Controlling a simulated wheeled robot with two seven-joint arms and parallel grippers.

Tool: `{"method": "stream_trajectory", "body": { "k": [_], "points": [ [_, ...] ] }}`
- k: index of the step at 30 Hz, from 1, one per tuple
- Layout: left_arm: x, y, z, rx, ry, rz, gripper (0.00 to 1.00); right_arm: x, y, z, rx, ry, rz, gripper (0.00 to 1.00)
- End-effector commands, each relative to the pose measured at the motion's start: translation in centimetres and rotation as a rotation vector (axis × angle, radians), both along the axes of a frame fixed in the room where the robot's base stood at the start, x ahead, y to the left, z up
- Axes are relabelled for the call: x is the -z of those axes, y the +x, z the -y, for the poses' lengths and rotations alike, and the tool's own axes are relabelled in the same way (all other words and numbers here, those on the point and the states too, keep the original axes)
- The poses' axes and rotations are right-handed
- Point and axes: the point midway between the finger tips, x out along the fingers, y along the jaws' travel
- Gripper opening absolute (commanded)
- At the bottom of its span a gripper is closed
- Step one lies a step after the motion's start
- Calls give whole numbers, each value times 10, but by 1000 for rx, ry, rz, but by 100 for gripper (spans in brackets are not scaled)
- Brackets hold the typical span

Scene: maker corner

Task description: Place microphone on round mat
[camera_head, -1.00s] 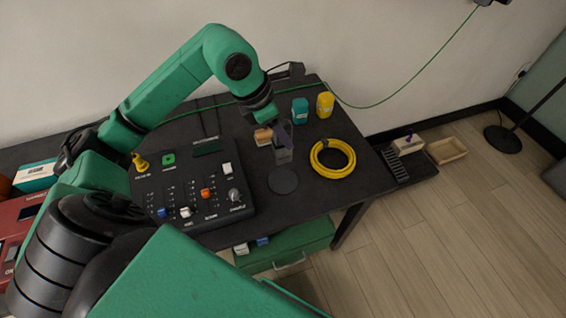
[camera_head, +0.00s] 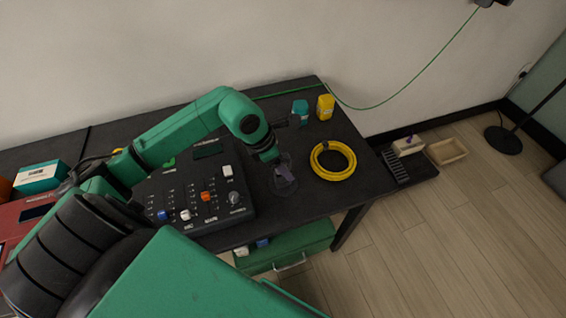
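My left gripper (camera_head: 279,162) points down over the round mat (camera_head: 290,190), a dark disc on the black table right of the mixer panel. A small purplish-grey thing, which looks like the microphone (camera_head: 285,174), is between its fingers, low over the mat. The gripper looks shut on it. The fingers and most of the microphone's outline are blurred, and I cannot tell whether it touches the mat. My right gripper is not in view.
A yellow cable coil (camera_head: 333,161) lies close to the right of the mat. The mixer panel (camera_head: 205,185) with knobs stands to the left. A teal container (camera_head: 300,112) and a yellow container (camera_head: 325,107) stand behind. The table's front edge is near.

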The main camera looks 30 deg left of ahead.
Motion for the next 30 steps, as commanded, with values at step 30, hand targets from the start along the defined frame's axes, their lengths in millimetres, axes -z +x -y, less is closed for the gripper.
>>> {"method": "stream_trajectory", "body": {
  "k": [30],
  "points": [
    [-114, -35, -30, 0, 0, -1, 72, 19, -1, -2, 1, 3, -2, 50]
  ]
}}
